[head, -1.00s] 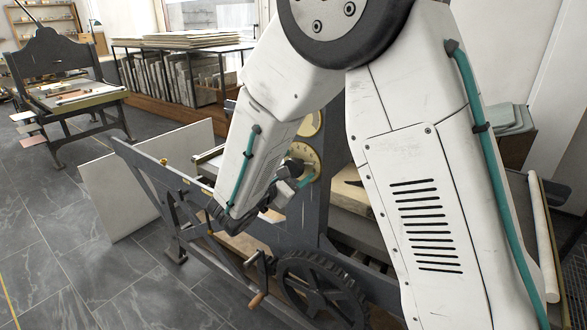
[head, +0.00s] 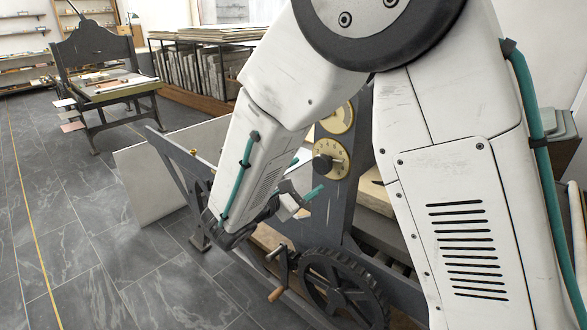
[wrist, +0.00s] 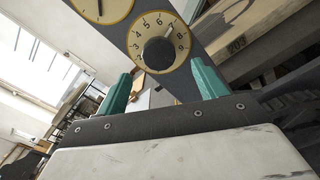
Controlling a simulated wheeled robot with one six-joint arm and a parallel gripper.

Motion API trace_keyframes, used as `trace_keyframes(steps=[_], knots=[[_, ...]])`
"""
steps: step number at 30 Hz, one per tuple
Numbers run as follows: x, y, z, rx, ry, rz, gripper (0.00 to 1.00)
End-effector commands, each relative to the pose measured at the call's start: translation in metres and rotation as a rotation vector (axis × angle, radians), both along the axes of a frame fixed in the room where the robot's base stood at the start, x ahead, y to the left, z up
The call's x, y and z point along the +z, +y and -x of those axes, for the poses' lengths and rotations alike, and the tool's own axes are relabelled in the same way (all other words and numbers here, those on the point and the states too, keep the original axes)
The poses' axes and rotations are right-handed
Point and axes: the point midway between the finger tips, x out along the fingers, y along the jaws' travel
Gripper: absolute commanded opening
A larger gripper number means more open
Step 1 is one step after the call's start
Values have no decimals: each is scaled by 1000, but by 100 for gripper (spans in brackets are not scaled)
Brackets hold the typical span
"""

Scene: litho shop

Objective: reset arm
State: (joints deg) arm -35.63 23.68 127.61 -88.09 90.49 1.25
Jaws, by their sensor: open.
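My gripper (wrist: 162,92) is open and empty. Its two teal fingers stand apart at the bottom of the wrist view, with a round brass dial (wrist: 158,42) with a dark knob and numbers beyond them. In the head view my arm is bent, and its end with the gripper (head: 302,182) hangs in front of the dark press frame, partly hidden by my own arm. The same dial (head: 338,158) shows just right of the gripper. I cannot tell the exact gap between fingers and dial.
A dark press with a toothed wheel (head: 340,290) and a wooden-handled crank (head: 275,293) stands close below my arm. A pale board (head: 140,185) leans at its left. Another press (head: 95,55) stands at the far left. The tiled floor (head: 75,230) at left is clear.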

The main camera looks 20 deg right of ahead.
Motion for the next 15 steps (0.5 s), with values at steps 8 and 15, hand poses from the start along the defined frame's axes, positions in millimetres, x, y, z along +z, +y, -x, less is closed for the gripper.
trace_keyframes(steps=[8,15], knots=[[-28,-31,55,-224,106,-189,70],[-20,-76,137,-576,103,-548,70]])
